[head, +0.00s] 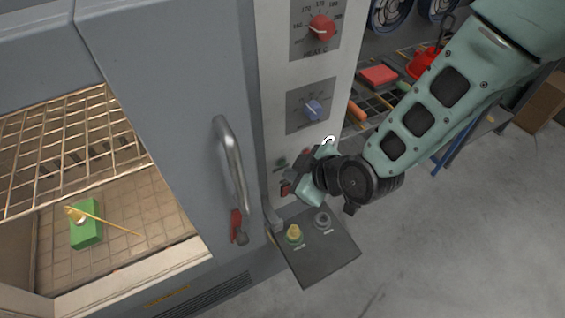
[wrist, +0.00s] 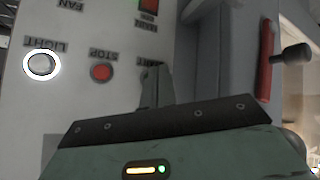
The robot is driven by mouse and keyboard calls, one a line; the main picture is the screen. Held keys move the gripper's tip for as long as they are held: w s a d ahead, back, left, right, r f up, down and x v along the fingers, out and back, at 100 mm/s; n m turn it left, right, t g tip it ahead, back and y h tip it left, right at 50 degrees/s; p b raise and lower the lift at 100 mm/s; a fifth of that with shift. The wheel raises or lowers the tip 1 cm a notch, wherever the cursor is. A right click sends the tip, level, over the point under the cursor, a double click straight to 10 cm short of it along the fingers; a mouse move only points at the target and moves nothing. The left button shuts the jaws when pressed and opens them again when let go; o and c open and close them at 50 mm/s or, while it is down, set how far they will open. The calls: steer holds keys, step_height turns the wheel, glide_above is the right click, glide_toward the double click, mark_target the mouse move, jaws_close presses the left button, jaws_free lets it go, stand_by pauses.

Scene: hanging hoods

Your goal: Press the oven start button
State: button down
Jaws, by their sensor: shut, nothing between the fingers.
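In the wrist view the panel appears upside down, with a red STOP button (wrist: 101,72) and a white LIGHT button (wrist: 41,65) with a bright ring. A partly covered label that seems to read START (wrist: 148,78) is beside my gripper (wrist: 158,85). The start button itself is hidden behind my fingers; I cannot tell whether they touch it. My gripper (head: 296,184) is shut and empty, close to the lower panel.
A dark ledge (head: 318,255) with a yellow knob (head: 294,234) and a grey knob (head: 322,220) juts out below my gripper. The oven door handle (head: 231,165) is left of the panel. A green block (head: 86,232) lies inside the oven. Open floor is at right.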

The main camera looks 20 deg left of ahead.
steer(key=shift+s+d+b, duration=0.55)
steer(key=shift+s+d, duration=1.1)
steer(key=shift+d, duration=0.3)
steer(key=s+d+r+m+g+h+b, duration=0.1)
steer(key=s+d+r+m+h, duration=0.1)
steer(key=d, duration=0.5)
steer(key=s+d+r+m+g+h+b, duration=0.1)
steer(key=s+d+r+m+h+b, duration=0.1)
steer(key=d, duration=0.6)
steer(key=s+d+r+m+g+h+b, duration=0.1)
steer(key=s+d+r+m+h, duration=0.3)
steer(key=s+d+r+m, duration=0.1)
step_height(320, 180, up, 3)
steer(key=s+d, duration=0.1)
steer(key=d, duration=0.1)
steer(key=shift+d+f+m+g+b, duration=0.15)
steer(key=shift+d+m+g+b, duration=0.15)
steer(key=shift+d, duration=0.05)
steer(key=shift+s, duration=0.1)
